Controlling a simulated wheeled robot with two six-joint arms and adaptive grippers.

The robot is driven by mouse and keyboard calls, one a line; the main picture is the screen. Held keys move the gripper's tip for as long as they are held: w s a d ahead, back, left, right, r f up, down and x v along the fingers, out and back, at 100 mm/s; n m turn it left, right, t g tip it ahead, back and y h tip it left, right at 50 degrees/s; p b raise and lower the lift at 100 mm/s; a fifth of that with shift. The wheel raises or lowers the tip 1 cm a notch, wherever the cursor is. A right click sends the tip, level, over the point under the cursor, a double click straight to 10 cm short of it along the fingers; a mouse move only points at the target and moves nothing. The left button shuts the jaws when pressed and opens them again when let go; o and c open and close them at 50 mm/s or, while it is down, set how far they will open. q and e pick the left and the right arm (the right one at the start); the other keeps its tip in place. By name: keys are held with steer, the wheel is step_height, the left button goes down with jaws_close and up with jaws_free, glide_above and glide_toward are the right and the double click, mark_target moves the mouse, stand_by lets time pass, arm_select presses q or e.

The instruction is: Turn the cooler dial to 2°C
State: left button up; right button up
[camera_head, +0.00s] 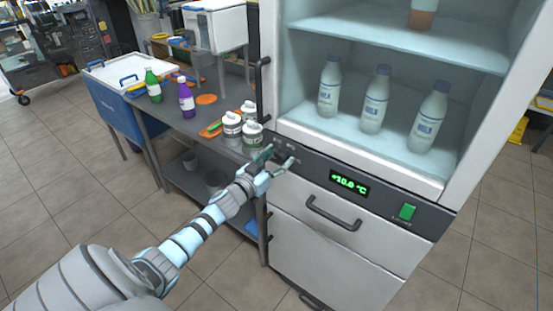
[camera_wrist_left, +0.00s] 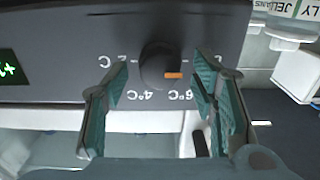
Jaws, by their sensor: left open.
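The cooler (camera_head: 330,215) stands at the right of the head view, with a dark control strip below its glass shelf space. Its display (camera_head: 349,184) reads +10.0 °C. In the left wrist view, the black round dial (camera_wrist_left: 154,62) has an orange mark at its right side, pointing away from the 2°C label (camera_wrist_left: 121,59) on its left. The labels 4°C and 6°C appear upside down below it. My left gripper (camera_head: 277,159) is open at the left end of the strip. Its fingers stand on both sides of the dial, with gaps. The head view hides the dial behind the gripper.
A green switch (camera_head: 408,211) sits at the strip's right end. A door handle (camera_head: 334,214) is below the display. Milk bottles (camera_head: 376,99) stand inside the cooler. A metal table (camera_head: 190,130) with white jars (camera_head: 232,124) and coloured bottles stands close on the left.

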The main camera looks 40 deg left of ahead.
arm_select(q)
steer(key=c, duration=1.1)
